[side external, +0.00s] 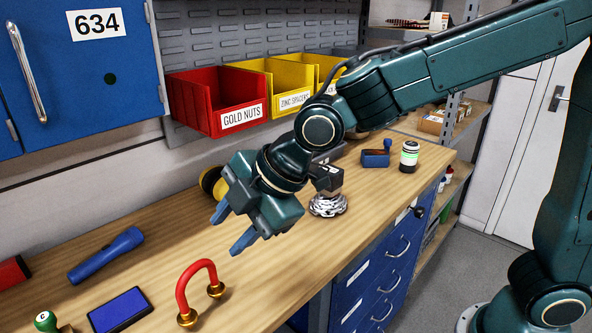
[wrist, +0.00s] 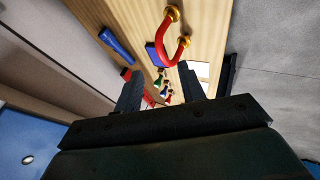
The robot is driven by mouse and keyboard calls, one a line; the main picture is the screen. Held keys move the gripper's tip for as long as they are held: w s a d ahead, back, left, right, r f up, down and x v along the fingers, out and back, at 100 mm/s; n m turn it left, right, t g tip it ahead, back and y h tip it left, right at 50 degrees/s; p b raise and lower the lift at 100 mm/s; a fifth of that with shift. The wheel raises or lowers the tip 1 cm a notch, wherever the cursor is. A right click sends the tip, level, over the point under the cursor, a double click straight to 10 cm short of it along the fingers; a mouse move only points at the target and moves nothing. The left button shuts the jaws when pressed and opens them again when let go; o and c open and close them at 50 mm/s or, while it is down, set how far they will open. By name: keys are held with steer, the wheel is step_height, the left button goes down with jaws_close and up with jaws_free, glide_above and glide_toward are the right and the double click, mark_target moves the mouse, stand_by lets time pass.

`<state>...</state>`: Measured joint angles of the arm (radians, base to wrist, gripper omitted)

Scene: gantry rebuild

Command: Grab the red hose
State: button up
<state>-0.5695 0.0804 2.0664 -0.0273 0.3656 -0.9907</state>
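The red hose (side external: 193,279) is a short curved red tube with a brass fitting at each end. It stands arched on the wooden bench near its front edge in the side external view. It also shows at the top of the wrist view (wrist: 184,50), beyond my gripper's fingers. My gripper (side external: 231,229) is in the air above the bench, up and to the right of the hose, apart from it. Its blue fingertips are spread wide with nothing between them. In the wrist view the two dark fingers (wrist: 163,88) are also far apart.
Near the hose lie a blue flashlight (side external: 107,254), a blue pad (side external: 119,309) and a green-knobbed stamp (side external: 46,321). A yellow-and-black round item (side external: 211,182) sits behind my gripper. Red (side external: 195,105) and yellow bins hang on the wall. Bare bench surrounds the hose's right side.

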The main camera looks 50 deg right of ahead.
mark_target(203, 262)
steer(key=shift+x, duration=3.7)
steer(key=shift+w, duration=0.1)
steer(key=shift+x, duration=2.6)
jaws_close()
